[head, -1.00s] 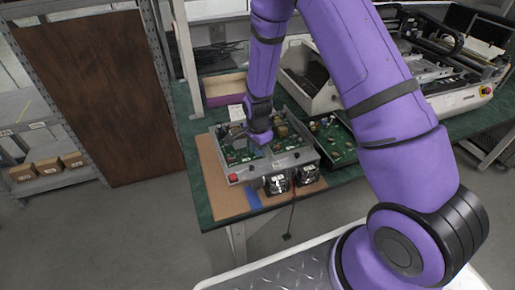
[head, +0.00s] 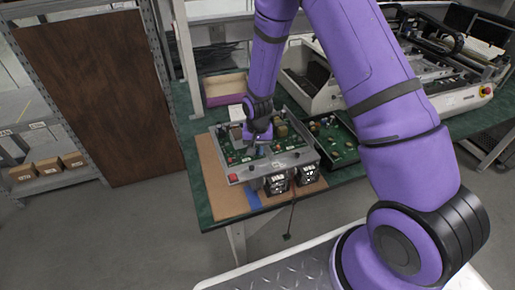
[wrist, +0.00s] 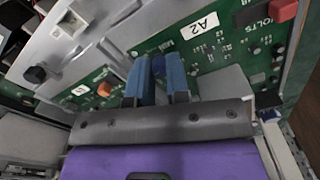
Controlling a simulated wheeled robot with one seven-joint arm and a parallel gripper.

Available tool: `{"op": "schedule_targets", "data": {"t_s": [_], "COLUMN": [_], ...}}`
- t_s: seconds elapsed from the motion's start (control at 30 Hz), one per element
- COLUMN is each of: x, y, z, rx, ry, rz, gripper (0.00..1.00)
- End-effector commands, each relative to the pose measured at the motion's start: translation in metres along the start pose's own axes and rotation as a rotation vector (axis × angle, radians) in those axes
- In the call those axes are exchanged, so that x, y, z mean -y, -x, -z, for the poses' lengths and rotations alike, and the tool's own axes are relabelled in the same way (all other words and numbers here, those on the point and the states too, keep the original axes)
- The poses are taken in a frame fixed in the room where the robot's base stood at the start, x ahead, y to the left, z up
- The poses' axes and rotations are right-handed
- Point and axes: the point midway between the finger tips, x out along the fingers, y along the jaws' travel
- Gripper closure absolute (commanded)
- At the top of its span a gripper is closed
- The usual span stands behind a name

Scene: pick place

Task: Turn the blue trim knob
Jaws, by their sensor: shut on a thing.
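A green circuit board (wrist: 225,45) lies in a grey metal frame on the bench, and the frame also shows in the head view (head: 285,158). My gripper (wrist: 159,65) points down at the board, with its two blue fingers close together. A small dark blue piece, apparently the blue trim knob (wrist: 158,64), shows between the fingertips, which are shut on it. The fingers hide most of it, so its angle cannot be told. In the head view my gripper (head: 252,150) is over the left part of the board; its fingertips are too small to make out.
Near the fingers are an A2 label (wrist: 199,25), an orange part (wrist: 104,89), a black knob (wrist: 36,74) and a red part (wrist: 284,10). A second board tray (head: 338,140) stands right of the frame. A shallow box (head: 224,88) stands behind.

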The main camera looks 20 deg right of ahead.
Motion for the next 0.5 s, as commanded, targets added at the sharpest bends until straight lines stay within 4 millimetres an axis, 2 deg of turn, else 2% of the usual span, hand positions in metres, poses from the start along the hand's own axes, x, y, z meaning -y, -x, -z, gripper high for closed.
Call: {"op": "schedule_targets", "data": {"t_s": [0.5], "x": [-0.0002], "y": [0.0002], "z": [0.0004], "rx": [-0.001], "ry": [0.489], "rz": [0.000], "gripper": [1.00]}}
